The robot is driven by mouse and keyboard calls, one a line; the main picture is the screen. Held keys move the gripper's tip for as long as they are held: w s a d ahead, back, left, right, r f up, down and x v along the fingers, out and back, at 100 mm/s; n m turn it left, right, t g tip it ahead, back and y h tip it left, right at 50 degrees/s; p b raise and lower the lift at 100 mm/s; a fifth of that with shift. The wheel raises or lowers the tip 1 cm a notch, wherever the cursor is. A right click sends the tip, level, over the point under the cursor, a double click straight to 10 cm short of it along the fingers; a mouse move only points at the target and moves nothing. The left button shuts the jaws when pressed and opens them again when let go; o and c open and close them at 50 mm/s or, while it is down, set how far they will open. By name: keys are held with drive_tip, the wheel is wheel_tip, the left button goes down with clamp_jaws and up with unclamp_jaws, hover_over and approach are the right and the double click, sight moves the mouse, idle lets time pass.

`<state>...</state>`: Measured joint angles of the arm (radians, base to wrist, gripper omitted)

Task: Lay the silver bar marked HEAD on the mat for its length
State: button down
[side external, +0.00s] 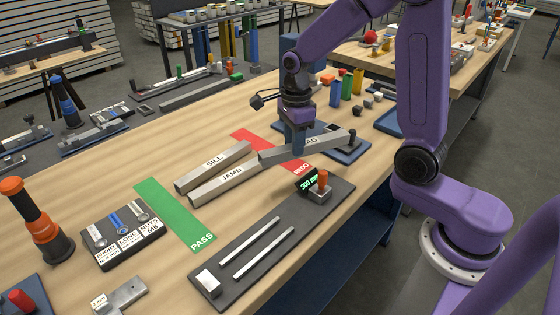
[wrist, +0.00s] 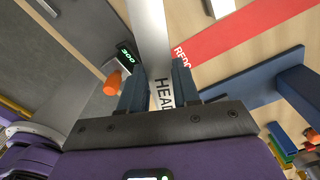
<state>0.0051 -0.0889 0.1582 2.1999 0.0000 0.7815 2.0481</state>
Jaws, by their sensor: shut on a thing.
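The silver bar marked HEAD (side external: 279,154) is in my gripper (side external: 298,148), which is shut across it near its middle. The wrist view shows the bar (wrist: 150,30) between both fingers (wrist: 158,88), with its lettering partly hidden. In the side view the bar crosses over the red REDO mat (side external: 248,137); its height above it is hard to tell. The green PASS mat (side external: 172,212) lies bare to the left. The dark length gauge (side external: 225,285) is in front, with an orange knob (side external: 322,178) and a lit display (side external: 307,182) reading 300 mm.
The SILL bar (side external: 213,164) and JAMB bar (side external: 225,186) lie side by side between the mats. A blue tray (side external: 352,153) lies behind the held bar.

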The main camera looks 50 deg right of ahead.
drive_tip(key=w+f, duration=0.4)
drive_tip(key=f, duration=0.1)
drive_tip(key=shift+w+a+f, duration=0.1)
drive_tip(key=shift+f, duration=0.05)
drive_tip(key=shift+w+f, duration=0.1)
drive_tip(key=shift+f, duration=1.5)
drive_tip(key=shift+f, duration=0.1)
drive_tip(key=c, duration=0.8)
unclamp_jaws()
wheel_tip(320, 180, up, 12)
